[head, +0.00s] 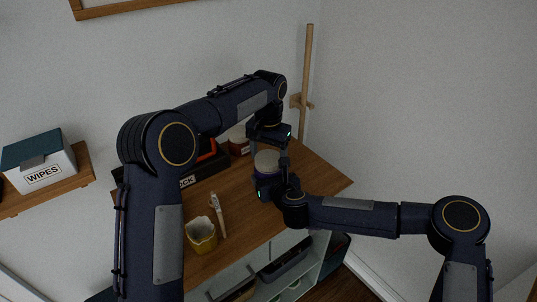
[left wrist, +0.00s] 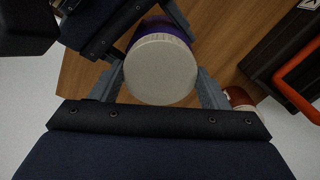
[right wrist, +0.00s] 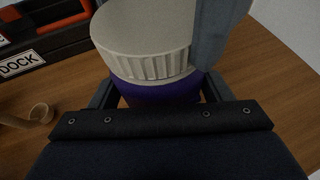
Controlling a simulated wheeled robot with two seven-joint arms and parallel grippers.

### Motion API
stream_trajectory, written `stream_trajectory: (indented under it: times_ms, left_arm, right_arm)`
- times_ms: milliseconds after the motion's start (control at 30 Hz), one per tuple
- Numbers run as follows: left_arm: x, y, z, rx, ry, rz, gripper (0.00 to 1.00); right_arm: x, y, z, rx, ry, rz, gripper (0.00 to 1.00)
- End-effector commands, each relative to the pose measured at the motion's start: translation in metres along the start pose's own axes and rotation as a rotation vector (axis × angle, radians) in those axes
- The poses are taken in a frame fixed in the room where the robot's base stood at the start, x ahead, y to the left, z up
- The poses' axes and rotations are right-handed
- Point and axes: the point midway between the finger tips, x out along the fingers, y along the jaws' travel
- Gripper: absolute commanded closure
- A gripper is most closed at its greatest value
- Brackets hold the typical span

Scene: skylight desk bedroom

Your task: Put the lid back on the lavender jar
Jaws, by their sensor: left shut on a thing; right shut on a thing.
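The lavender jar shows as a purple body (right wrist: 160,93) below its round cream lid (right wrist: 145,42) in the right wrist view. The lid's ribbed rim is at the jar's top, level or nearly so; I cannot tell whether it is fully seated. My left gripper (left wrist: 160,88) is shut on the lid, one finger on each side. My right gripper (right wrist: 158,98) is shut on the jar body, lower down. In the head view the lid (head: 267,160) shows between the two grippers above the wooden desk (head: 250,220). The jar's base is hidden.
A yellow cup (head: 201,236) and a pale, slender upright object (head: 217,214) stand at the desk's front left. A dark DOCK box (head: 203,178) and a brown-and-white container (head: 238,141) are behind. A WIPES box (head: 40,165) sits on a wall shelf. The desk's right corner is clear.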

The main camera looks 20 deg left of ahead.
Motion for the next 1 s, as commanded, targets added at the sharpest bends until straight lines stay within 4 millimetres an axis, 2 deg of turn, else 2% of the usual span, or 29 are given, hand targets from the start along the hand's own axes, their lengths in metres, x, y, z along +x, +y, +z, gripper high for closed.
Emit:
stream_trajectory:
  times_ms: [400,600,667,800,833,1000]
  left_arm:
    - [0.0004,-0.0016,-0.001,1.132,0.001,0.0,0.52]
    - [0.0007,-0.0016,-0.0018,1.606,0.001,-0.002,0.52]
    - [0.0007,-0.0018,-0.0019,1.698,0.0,-0.003,0.52]
    - [0.0004,-0.0017,-0.0019,1.683,0.0,-0.004,0.52]
    - [0.0004,-0.0017,-0.0019,1.682,0.0,-0.004,0.29]
    - [0.0006,-0.0015,-0.0017,1.681,0.0,-0.003,0.06]
  right_arm:
    - [0.0,0.0002,-0.0005,0.001,0.001,0.001,0.92]
    - [-0.0001,0.0003,-0.0006,0.0,0.001,0.001,0.92]
    - [-0.0001,0.0003,-0.0006,0.0,0.001,0.001,0.92]
    - [-0.0001,0.0004,-0.0006,0.0,0.001,0.001,0.92]
    - [-0.0001,0.0004,-0.0006,0.0,0.001,0.001,0.92]
    - [-0.0001,0.0004,-0.0006,0.0,0.001,0.001,0.92]
